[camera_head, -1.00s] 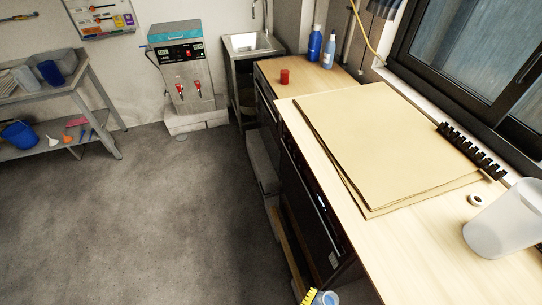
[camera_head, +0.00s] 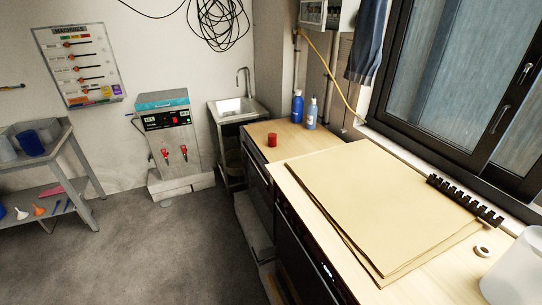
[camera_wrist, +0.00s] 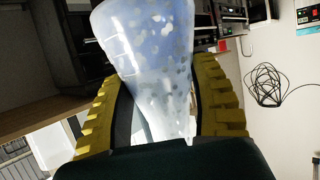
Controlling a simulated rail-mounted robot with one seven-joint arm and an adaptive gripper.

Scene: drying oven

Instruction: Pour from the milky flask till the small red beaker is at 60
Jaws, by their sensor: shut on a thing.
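My gripper (camera_wrist: 165,118) shows in the wrist view with its yellow-ridged fingers on both sides of the milky flask (camera_wrist: 158,45). It is shut on the flask, a translucent bluish-white vessel with graduation marks and pale specks. The flask's upper end is cut off by the picture's edge. The small red beaker (camera_head: 272,140) stands on the wooden counter by the sink in the head view, well away from the flask. Its contents and marks are too small to read. My gripper is not visible in the head view now.
Blue bottles (camera_head: 297,106) stand behind the red beaker. Large tan sheets (camera_head: 380,200) cover the nearer counter, with a black toothed strip (camera_head: 465,200) and a white translucent container (camera_head: 515,272) at right. A sink (camera_head: 238,108) and a dispenser (camera_head: 170,140) stand at the back.

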